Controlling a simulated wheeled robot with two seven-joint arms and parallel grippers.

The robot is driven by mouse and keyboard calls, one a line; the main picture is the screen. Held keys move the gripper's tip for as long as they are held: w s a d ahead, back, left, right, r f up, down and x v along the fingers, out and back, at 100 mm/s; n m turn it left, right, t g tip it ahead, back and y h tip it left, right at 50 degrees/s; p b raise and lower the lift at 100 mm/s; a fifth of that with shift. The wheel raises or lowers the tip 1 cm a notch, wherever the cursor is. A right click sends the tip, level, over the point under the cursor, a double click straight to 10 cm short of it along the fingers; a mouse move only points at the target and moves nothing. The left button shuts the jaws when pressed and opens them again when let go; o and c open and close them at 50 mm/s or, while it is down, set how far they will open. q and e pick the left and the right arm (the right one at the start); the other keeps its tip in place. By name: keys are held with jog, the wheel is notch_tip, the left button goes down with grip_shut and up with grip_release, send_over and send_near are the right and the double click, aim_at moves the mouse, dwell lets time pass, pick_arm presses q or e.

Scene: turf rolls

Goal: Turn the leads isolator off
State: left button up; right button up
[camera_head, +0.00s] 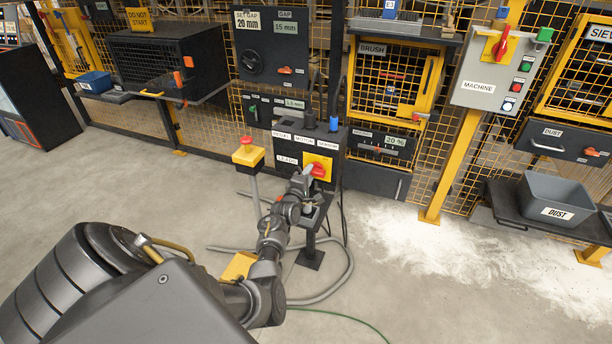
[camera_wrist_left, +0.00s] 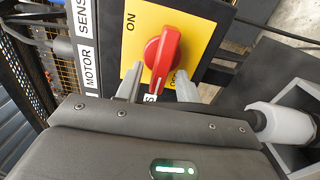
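The leads isolator is a red rotary knob (camera_head: 318,169) on a yellow plate, on the front of a dark box with a LEADS label (camera_head: 287,160). In the left wrist view the red knob (camera_wrist_left: 163,52) sits on the yellow plate (camera_wrist_left: 196,28), with ON printed beside it. Another word at the lower right is mostly hidden by a finger. My left gripper (camera_head: 306,172) is at the knob. In the left wrist view its two fingers (camera_wrist_left: 158,88) stand apart, one each side of the knob's near end, with gaps visible. My right gripper is not in view.
The box carries DELAY, MOTOR and SENSOR labels (camera_head: 304,139) on top. A grey hose (camera_head: 345,270) and green cable lie on the floor. A MACHINE panel (camera_head: 497,80) and grey DUST bin (camera_head: 553,198) are right.

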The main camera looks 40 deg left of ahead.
pick_arm(q)
jog(key=p+v, duration=0.1)
jog(key=v, duration=0.9)
jog(key=shift+s, duration=0.35)
jog(key=shift+d, duration=0.15)
